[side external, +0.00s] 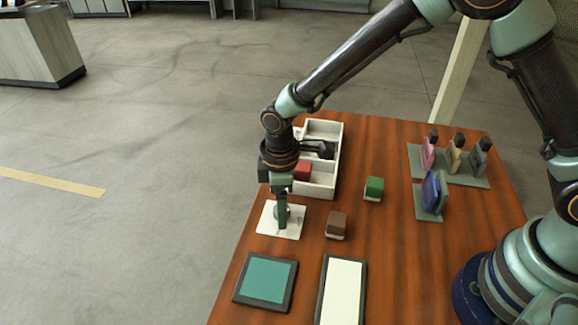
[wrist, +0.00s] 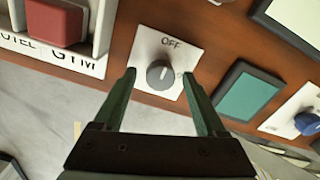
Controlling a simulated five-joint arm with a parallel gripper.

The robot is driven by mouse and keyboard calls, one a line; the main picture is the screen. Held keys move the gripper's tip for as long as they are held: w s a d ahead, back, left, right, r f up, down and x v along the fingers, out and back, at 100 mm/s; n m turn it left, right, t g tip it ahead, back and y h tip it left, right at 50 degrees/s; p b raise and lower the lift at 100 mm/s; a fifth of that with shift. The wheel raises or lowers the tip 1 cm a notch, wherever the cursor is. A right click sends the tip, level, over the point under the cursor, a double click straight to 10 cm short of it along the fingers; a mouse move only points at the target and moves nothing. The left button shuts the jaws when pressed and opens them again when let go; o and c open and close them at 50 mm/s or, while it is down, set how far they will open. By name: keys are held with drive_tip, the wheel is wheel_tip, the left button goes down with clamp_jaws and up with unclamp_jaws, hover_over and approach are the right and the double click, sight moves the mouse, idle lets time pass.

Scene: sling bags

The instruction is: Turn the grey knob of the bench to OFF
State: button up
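The grey knob (wrist: 160,75) sits on a white plate (wrist: 182,58) in the wrist view. The plate carries the word OFF above the knob, and a smaller mark to its right is too faint to read. A short light line shows on the knob's face; I cannot tell its exact direction. My gripper (wrist: 159,76) is open, with one finger on each side of the knob and visible gaps between. In the side view my gripper (side external: 282,208) is down over the white plate (side external: 268,222) and largely hides the knob.
Green (side external: 374,186) and brown (side external: 337,223) blocks stand nearby. A teal pad (side external: 265,279) and cream pad (side external: 341,292) lie in front. A blue knob (wrist: 307,123) shows in the wrist view.

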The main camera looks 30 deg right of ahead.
wheel_tip(320, 180, up, 12)
idle(0.7)
drive_tip(key=s+d+r+m+t, duration=0.3)
drive_tip(key=d+r+m, duration=0.3)
drive_tip(key=d+r, duration=0.5)
drive_tip(key=s+d+m+t, duration=0.2)
drive_tip(key=s+d+m, duration=0.4)
drive_tip(key=d, duration=0.5)
drive_tip(key=shift+s+r+t, duration=0.15)
drive_tip(key=shift+s+t, duration=0.15)
drive_tip(key=shift+s, duration=0.05)
